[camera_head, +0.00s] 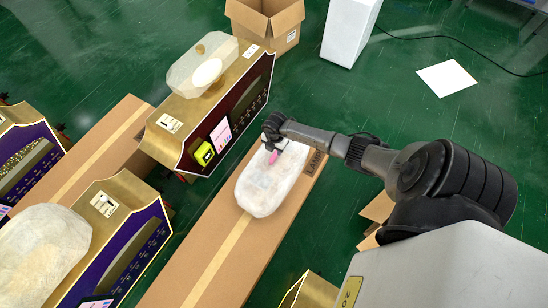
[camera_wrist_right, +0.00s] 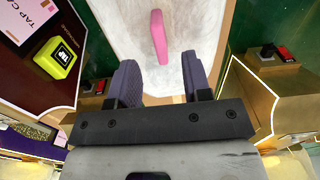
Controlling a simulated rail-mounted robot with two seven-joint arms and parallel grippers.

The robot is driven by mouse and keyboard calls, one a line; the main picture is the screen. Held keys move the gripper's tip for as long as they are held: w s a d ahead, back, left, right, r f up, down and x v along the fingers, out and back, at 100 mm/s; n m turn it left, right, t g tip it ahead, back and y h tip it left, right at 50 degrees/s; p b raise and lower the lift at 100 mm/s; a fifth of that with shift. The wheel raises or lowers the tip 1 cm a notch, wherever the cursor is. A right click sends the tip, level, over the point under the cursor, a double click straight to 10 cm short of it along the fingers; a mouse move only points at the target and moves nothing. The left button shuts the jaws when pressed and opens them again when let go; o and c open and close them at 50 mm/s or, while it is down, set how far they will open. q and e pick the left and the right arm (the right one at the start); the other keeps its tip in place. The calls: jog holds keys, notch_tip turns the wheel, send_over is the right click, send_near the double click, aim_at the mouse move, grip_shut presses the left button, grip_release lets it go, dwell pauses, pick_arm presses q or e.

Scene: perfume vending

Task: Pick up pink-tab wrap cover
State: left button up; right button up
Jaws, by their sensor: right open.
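A white, translucent wrap cover (camera_head: 262,197) with a pink tab (camera_head: 273,157) lies on a long cardboard box. In the right wrist view the pink tab (camera_wrist_right: 158,37) stands out against the white cover (camera_wrist_right: 195,45), ahead of the fingers. My right gripper (camera_head: 275,141) is at the cover's far end, close to the tab. In the wrist view its two dark fingers (camera_wrist_right: 162,80) are apart, with the tab beyond them and nothing gripped. Whether the fingers touch the cover cannot be told. My left gripper is not in view.
A dark red and gold vending machine (camera_head: 240,105) with another wrap on top stands left of the cover. Purple and gold machines (camera_head: 125,235) stand at left. An open carton (camera_head: 265,20) and a white block (camera_head: 348,30) stand at the back.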

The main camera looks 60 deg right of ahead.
aim_at(274, 154)
jog(key=shift+w+f+b, duration=0.15)
jog(key=shift+f+b, duration=0.2)
jog(key=shift+f, duration=0.9)
jog(key=f+b, duration=0.2)
jog(key=f, duration=0.1)
jog(key=f+b, duration=0.1)
jog(key=f, duration=0.1)
jog(key=shift+a+f, duration=0.1)
jog(key=shift+a, duration=0.15)
jog(key=shift+c, duration=1.4)
grip_shut()
